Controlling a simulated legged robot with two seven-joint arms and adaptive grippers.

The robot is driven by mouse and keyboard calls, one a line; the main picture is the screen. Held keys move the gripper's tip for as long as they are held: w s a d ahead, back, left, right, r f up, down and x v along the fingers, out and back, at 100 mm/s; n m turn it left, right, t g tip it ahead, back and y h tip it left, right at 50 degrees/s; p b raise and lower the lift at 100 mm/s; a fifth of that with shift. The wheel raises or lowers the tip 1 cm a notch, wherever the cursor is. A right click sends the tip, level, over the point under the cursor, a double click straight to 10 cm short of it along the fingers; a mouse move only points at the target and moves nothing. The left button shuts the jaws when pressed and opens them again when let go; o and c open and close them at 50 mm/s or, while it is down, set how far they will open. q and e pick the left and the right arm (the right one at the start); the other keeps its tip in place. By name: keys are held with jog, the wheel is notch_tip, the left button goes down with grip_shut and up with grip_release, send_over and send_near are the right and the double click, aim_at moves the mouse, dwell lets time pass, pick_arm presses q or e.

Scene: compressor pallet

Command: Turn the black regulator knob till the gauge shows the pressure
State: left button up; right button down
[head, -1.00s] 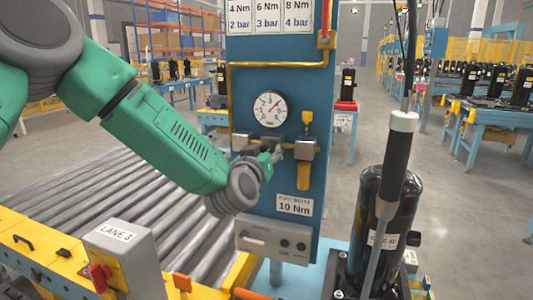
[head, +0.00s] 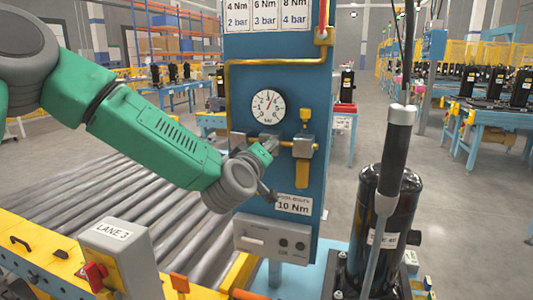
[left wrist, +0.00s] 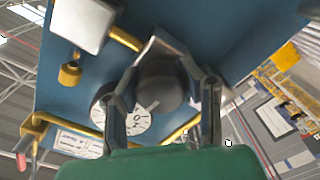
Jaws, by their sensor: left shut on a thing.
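The pressure gauge (head: 268,107) is a round white dial on the blue panel, marked in bar. Its needle points nearly straight up, slightly right of the top. My left gripper (head: 266,152) is at the regulator just below the gauge and hides the knob in the head view. In the left wrist view, the fingers of my left gripper (left wrist: 165,88) are shut on the sides of the black regulator knob (left wrist: 160,90). The gauge (left wrist: 135,122) also shows there, partly covered by a finger and the knob. My right gripper is not in view.
A torque and pressure chart (head: 265,15) tops the blue panel (head: 300,85). A yellow pipe (head: 229,92) and yellow valve (head: 303,160) flank the regulator. A roller conveyor (head: 110,185) runs at left. A black compressor (head: 400,215) and hanging tool (head: 396,150) stand at right.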

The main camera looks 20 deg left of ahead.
pick_arm(q)
jog(key=shift+f+n, duration=0.2)
jog(key=shift+n, duration=0.5)
jog(key=o, duration=1.1)
jog(key=shift+s, duration=0.1)
jog(key=shift+c, duration=0.2)
jog(key=shift+o, duration=0.6)
jog(key=shift+a+r, duration=0.1)
jog(key=s, duration=1.2)
jog(key=shift+a, duration=0.15)
